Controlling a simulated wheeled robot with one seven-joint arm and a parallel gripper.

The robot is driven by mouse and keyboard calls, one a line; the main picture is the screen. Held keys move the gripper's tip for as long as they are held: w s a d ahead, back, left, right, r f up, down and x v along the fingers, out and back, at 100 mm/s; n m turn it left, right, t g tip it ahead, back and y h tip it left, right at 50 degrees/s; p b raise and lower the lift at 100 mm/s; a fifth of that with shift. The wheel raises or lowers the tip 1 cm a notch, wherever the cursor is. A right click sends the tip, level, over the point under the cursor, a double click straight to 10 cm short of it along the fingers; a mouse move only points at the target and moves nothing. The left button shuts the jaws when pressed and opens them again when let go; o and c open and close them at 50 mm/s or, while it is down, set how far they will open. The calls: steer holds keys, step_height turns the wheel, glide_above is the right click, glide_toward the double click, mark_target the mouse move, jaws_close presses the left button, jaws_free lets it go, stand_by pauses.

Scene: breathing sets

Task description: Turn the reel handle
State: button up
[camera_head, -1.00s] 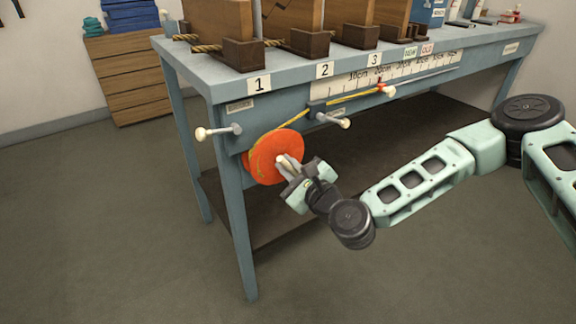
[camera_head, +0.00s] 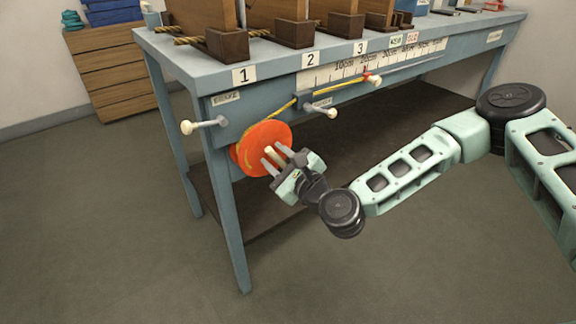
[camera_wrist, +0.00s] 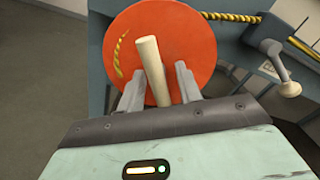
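The orange reel (camera_head: 262,136) is mounted on the left front of the blue-grey workbench, with a yellow rope running from it up to the right. It also shows in the wrist view (camera_wrist: 190,38). Its pale handle (camera_wrist: 152,68) sticks out from the reel face; in the head view the handle (camera_head: 271,153) is between the finger tips. My gripper (camera_head: 276,158) is at the lower right of the reel. Its fingers (camera_wrist: 158,88) are open, one on each side of the handle, with visible gaps. The handle's base is partly out of clear sight.
A lever with a white knob (camera_head: 188,127) sticks out left of the reel. Another lever (camera_head: 327,110) is at its upper right. A ruler scale (camera_head: 385,62) with a red marker runs along the bench front. Floor in front is clear.

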steer(key=p+v, duration=0.7)
steer(key=v, duration=1)
steer(key=shift+d, duration=0.25)
